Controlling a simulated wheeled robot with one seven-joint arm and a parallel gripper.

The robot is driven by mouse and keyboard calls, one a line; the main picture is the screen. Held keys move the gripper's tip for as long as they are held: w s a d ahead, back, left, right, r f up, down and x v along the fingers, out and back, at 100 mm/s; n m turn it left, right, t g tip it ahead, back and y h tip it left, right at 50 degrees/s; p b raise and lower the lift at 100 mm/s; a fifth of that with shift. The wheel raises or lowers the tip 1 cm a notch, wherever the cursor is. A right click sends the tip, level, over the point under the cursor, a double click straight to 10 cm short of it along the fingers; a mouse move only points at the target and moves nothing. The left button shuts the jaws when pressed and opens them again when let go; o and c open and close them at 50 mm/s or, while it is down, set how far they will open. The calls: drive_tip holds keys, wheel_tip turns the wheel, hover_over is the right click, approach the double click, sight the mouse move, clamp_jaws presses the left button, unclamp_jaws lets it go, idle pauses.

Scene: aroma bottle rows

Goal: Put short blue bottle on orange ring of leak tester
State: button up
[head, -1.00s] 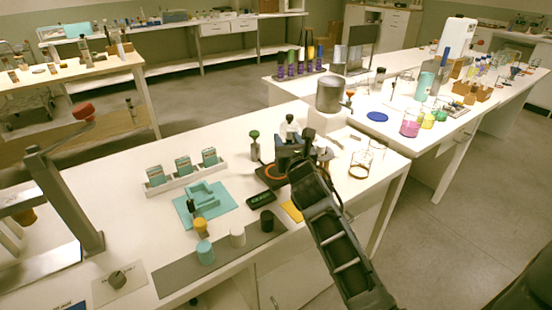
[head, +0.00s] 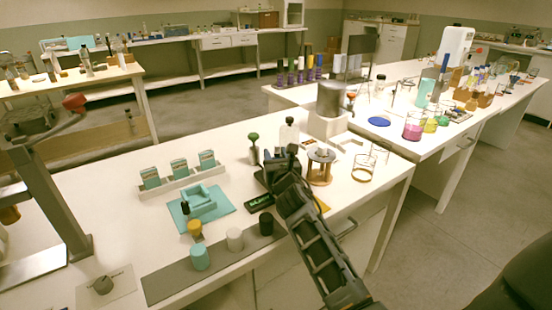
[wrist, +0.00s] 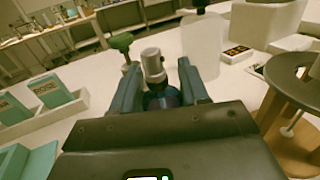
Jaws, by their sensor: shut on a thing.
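My gripper (wrist: 158,72) is shut on the short blue bottle (wrist: 162,98), which has a grey cap and sits between the two fingers in the wrist view. In the head view my gripper (head: 278,160) is over the leak tester (head: 261,178), a dark base of which only an edge shows. The orange ring is hidden behind my gripper and arm. I cannot tell whether the bottle touches the ring.
A green-knobbed tool (head: 253,147) and a white bottle (head: 289,134) stand just behind. A round wooden stand (head: 320,170) is close on the right. A white rack of boxes (head: 178,182), a teal fixture (head: 215,208) and several caps on a grey mat (head: 218,263) lie left and front.

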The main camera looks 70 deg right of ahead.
drive_tip(key=shift+f, duration=0.15)
drive_tip(key=o, duration=1.1)
drive_tip(key=shift+r, duration=0.25)
drive_tip(key=shift+s+a+f, duration=0.15)
drive_tip(key=shift+a, duration=0.2)
drive_tip(key=v, duration=1.1)
drive_tip(key=shift+s+a, duration=0.1)
